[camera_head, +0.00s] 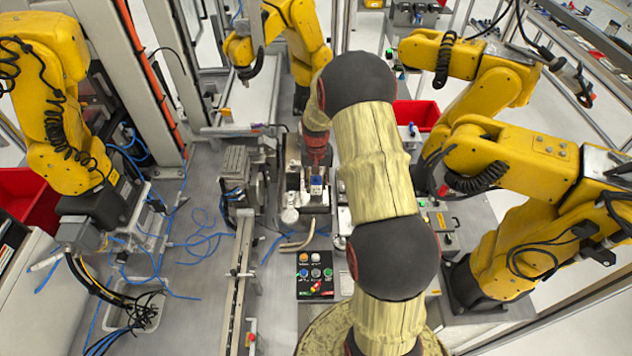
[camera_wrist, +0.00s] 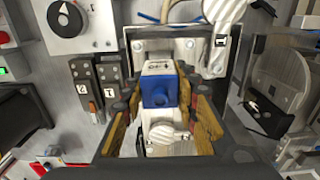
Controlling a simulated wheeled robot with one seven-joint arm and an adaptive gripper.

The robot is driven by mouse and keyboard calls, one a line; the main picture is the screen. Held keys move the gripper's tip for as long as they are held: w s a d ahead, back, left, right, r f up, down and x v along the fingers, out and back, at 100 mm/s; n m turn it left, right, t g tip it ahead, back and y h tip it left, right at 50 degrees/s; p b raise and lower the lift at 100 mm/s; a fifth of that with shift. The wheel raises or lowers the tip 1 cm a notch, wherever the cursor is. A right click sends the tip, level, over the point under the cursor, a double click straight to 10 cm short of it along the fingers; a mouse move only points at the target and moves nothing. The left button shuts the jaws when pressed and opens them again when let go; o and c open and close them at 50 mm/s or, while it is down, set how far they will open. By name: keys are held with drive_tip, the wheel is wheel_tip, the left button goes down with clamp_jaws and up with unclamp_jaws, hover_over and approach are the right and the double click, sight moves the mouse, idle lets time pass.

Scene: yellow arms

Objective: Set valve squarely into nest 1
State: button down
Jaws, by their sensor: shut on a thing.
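The valve, a small block with a pale top and a blue body (camera_wrist: 157,90), is between the fingers of my gripper (camera_wrist: 160,98) in the wrist view. My gripper is shut on it. In the head view the valve (camera_head: 317,186) shows as a small blue and white spot just below my reddish gripper (camera_head: 316,158), over a metal fixture on the bench. In the wrist view a grey metal bracket (camera_wrist: 186,45) stands right behind the valve. The valve's underside and any nest below it are hidden, so I cannot tell whether it is seated or which nest is there.
Two dark blocks with small white labels (camera_wrist: 95,85) stand left of the gripper in the wrist view, near a white box with a black dial (camera_wrist: 70,18). A button panel (camera_head: 316,272) lies nearer in the head view. Yellow arms (camera_head: 520,165) stand at both sides.

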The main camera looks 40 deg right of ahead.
sight(316, 177)
drive_tip(key=shift+f+b, duration=1.1)
drive_tip(key=shift+f, duration=0.9)
drive_tip(key=c, duration=1.3)
unclamp_jaws()
wheel_tip(316, 177, up, 12)
